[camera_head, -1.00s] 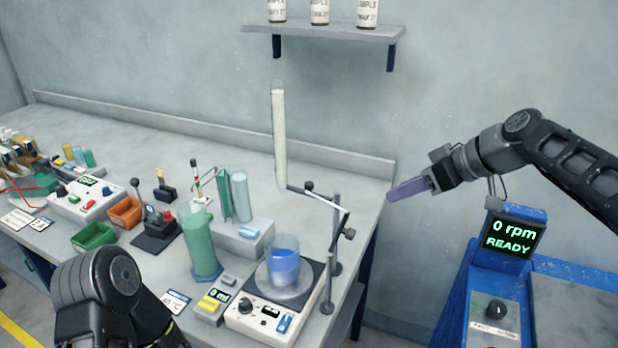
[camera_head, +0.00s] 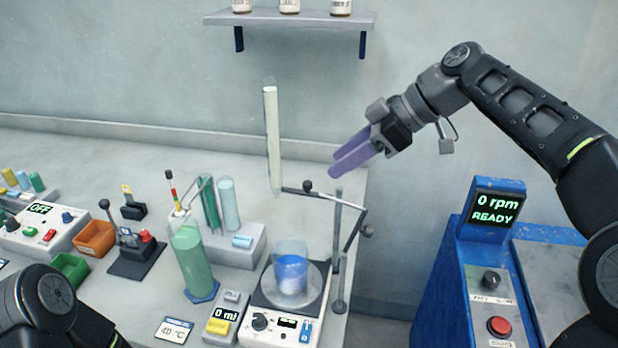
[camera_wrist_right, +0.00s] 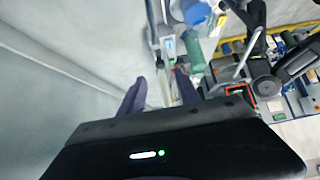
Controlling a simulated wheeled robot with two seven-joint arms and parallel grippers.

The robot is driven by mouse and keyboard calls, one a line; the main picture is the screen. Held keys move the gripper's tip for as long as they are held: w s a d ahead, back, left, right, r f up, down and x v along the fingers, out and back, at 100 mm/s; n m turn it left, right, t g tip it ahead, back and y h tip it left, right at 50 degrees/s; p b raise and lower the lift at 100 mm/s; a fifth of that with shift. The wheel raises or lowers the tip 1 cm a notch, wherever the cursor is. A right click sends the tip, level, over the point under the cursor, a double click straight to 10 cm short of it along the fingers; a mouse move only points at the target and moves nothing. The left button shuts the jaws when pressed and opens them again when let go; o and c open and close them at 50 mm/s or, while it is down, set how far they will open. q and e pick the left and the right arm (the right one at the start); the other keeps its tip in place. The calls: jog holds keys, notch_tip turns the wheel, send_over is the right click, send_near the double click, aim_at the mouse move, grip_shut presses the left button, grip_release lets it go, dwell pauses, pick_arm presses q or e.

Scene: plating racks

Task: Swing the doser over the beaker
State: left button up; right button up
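The doser appears to be the tall pale tube (camera_head: 272,140), upright on a thin jointed arm (camera_head: 312,193) from a stand post (camera_head: 338,240). The beaker (camera_head: 291,272) holds blue liquid and stands on the white stirrer plate (camera_head: 262,325). The tube hangs behind and left of the beaker, not above it. My right gripper (camera_head: 337,165) has purple fingers, is empty, and is in the air right of the tube, above the jointed arm. In the right wrist view its fingers (camera_wrist_right: 158,92) are spread apart. My left arm shows at the lower left; its gripper is out of frame.
A green bottle (camera_head: 192,262) and a tube rack (camera_head: 236,250) stand left of the beaker. A blue machine (camera_head: 440,270) reading 0 rpm is at the right. A shelf (camera_head: 290,18) with bottles is on the wall above.

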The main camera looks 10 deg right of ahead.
aim_at(308, 182)
jog(key=x, duration=0.8)
jog(key=shift+p, duration=0.4)
jog(key=shift+r, duration=0.1)
grip_shut()
dwell(1.0)
